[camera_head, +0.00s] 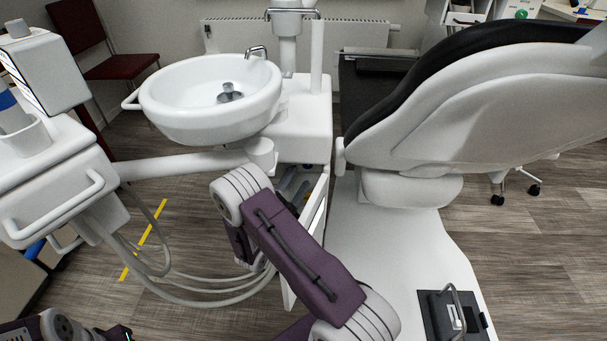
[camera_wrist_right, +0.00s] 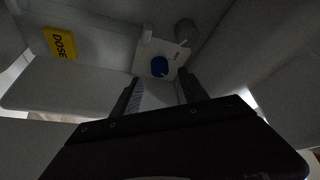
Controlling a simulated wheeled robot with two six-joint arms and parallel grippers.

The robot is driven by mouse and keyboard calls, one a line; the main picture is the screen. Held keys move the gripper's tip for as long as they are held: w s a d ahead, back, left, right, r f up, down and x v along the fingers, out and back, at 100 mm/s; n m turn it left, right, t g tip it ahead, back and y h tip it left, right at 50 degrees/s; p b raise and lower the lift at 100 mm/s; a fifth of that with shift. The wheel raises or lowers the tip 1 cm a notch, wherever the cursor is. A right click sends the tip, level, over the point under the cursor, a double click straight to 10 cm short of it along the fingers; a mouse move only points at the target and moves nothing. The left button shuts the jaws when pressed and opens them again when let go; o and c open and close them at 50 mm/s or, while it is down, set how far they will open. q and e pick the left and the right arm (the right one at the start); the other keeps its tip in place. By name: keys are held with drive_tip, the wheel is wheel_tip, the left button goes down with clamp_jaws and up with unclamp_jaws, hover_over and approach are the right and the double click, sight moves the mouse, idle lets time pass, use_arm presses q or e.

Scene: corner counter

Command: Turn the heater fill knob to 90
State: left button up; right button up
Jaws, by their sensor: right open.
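A small round blue knob (camera_wrist_right: 159,66) sits on a pale plate inside a dark cabinet space in the right wrist view. I take it to be the heater fill knob; the dark marks beside it are too small to read. My right gripper (camera_wrist_right: 160,84) is open. Its two fingers point toward the knob, one to each side of it in the picture, and I cannot tell whether they touch it. In the head view my right arm reaches into the open dental unit cabinet (camera_head: 316,224), which hides the knob and the gripper. My left gripper is not in view.
A yellow DOSE label (camera_wrist_right: 60,43) and a grey cylinder (camera_wrist_right: 185,31) are near the knob. The open white door (camera_head: 291,285) stands close to my right arm. The basin (camera_head: 205,115) is above left, hoses (camera_head: 205,292) hang left, and the chair (camera_head: 460,110) is right.

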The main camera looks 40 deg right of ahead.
drive_tip(key=b+x, duration=0.1)
drive_tip(key=x, duration=0.4)
drive_tip(key=shift+a, duration=0.1)
drive_tip(key=shift+c, duration=0.2)
